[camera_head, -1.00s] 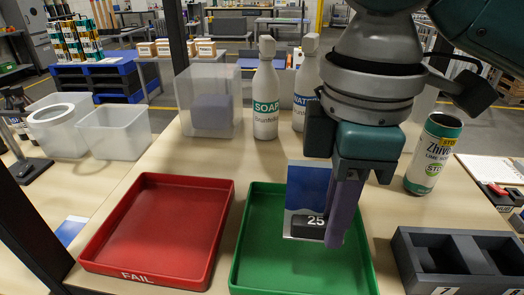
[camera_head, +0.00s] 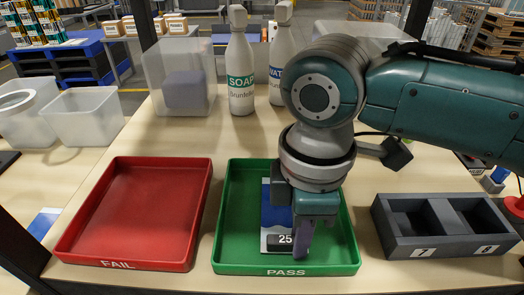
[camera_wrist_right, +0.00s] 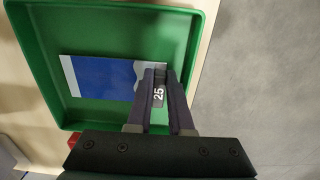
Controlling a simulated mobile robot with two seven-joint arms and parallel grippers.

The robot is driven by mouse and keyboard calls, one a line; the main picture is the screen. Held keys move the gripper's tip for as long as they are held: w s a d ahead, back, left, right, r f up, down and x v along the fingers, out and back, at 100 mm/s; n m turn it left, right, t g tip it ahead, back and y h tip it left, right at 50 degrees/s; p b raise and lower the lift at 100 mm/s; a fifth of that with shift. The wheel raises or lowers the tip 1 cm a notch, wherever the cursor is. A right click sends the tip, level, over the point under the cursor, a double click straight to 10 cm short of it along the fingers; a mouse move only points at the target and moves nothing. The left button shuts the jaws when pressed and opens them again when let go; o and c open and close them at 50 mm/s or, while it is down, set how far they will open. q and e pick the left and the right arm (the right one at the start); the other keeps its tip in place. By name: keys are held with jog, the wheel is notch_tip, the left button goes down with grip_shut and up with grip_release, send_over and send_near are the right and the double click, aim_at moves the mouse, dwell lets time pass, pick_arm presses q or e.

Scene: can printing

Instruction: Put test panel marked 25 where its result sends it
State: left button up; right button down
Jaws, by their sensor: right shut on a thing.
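The test panel marked 25 (camera_head: 273,215) is a blue and white plate with a black tag reading 25. It is over the green PASS tray (camera_head: 228,250), low inside its outline; I cannot tell whether it touches the floor. My right gripper (camera_head: 302,240) is shut on the panel's black tag end. In the right wrist view the panel (camera_wrist_right: 98,77) lies within the tray walls, and the fingers (camera_wrist_right: 160,92) grip the tag. The red FAIL tray (camera_head: 140,215) is empty, left of the green one. My left gripper is not in view.
A dark two-slot holder (camera_head: 395,240) marked 7 and 8 stands right of the green tray. Soap (camera_head: 240,75) and water (camera_head: 279,60) bottles stand behind the trays. A clear box (camera_head: 180,75) with a grey block stands behind the red tray.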

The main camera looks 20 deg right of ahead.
jog(key=c, duration=1.3)
grip_release()
jog(key=shift+f, duration=0.15)
jog(key=o, duration=0.5)
